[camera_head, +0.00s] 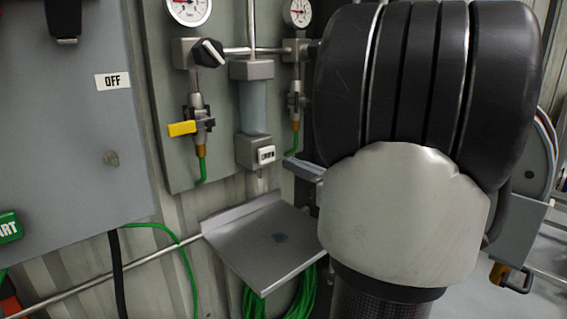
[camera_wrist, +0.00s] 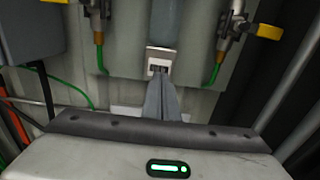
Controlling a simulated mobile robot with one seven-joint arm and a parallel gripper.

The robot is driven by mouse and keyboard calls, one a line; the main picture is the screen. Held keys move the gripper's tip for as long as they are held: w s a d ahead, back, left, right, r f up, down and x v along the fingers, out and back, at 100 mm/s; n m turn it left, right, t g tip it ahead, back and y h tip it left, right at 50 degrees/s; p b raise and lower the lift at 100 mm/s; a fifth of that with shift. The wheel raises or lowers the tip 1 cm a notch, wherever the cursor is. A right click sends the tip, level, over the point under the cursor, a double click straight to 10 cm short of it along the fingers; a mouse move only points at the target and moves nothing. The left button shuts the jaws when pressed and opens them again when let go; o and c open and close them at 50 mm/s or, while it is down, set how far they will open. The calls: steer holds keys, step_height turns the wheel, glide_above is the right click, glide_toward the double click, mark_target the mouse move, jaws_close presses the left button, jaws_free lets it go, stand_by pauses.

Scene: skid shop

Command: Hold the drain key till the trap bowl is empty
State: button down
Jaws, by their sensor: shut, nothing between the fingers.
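The trap bowl (camera_head: 253,107) is a pale blue, clear cylinder between two grey blocks on the wall panel; its lower part also shows in the wrist view (camera_wrist: 167,20). I cannot tell the liquid level. Under it, the lower block carries a small white piece with dark marks, which looks like the drain key (camera_head: 266,155); it shows in the wrist view too (camera_wrist: 159,62). My gripper (camera_head: 287,163) is shut and empty, with its fingertips just right of the key. In the wrist view the fingers (camera_wrist: 164,78) point at the key; contact cannot be told.
A metal tray (camera_head: 245,235) with a dark spot lies below the bowl. A yellow-handled valve (camera_head: 182,128), gauges (camera_head: 188,8) and green hoses flank it. A grey cabinet (camera_head: 70,170) marked OFF stands left. My arm hides the right side.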

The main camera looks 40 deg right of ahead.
steer(key=s, duration=0.6)
steer(key=shift+s+d+f, duration=0.2)
steer(key=shift+d, duration=0.15)
stand_by(0.6)
